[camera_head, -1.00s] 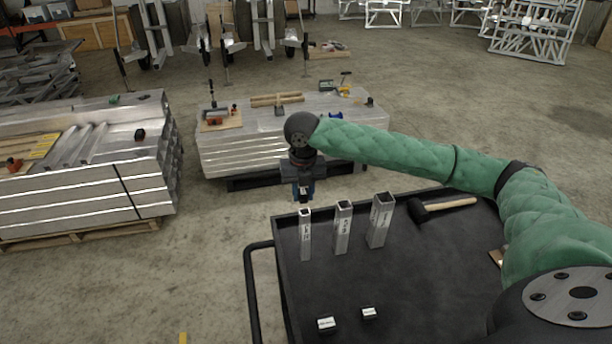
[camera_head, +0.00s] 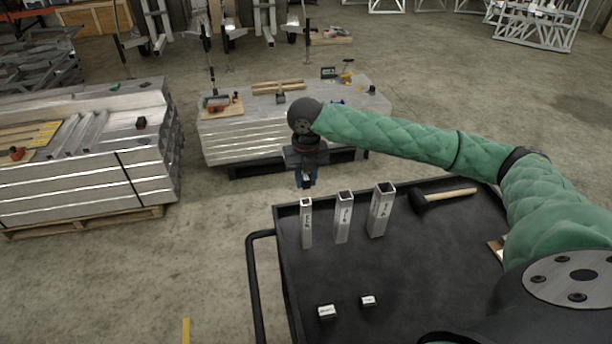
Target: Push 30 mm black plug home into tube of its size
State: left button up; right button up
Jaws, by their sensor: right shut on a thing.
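Three square aluminium tubes stand upright in a row on the black cart top: the narrowest tube (camera_head: 306,225) at left, a middle one (camera_head: 343,218) and the widest (camera_head: 380,212) at right. Each bears a label, too small to read. My right gripper (camera_head: 307,183) points down just above and behind the narrowest tube's open top, with a gap in the picture. It is shut on a small dark plug (camera_head: 307,185), mostly hidden by the fingers. Two more black plugs with white labels, a left one (camera_head: 326,311) and a right one (camera_head: 368,300), lie near the front. My left gripper is out of view.
A mallet (camera_head: 445,193) with a wooden handle lies right of the tubes on the black cart (camera_head: 410,265). The cart's middle is clear. Stacks of aluminium profiles stand behind (camera_head: 240,152) and at left (camera_head: 90,190).

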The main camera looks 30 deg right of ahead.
notch_tip(320, 180, down, 7)
jog(key=b, duration=0.1)
dwell(1.1)
jog(key=shift+s, duration=0.15)
jog(key=o, duration=1)
jog(key=shift+f, duration=0.1)
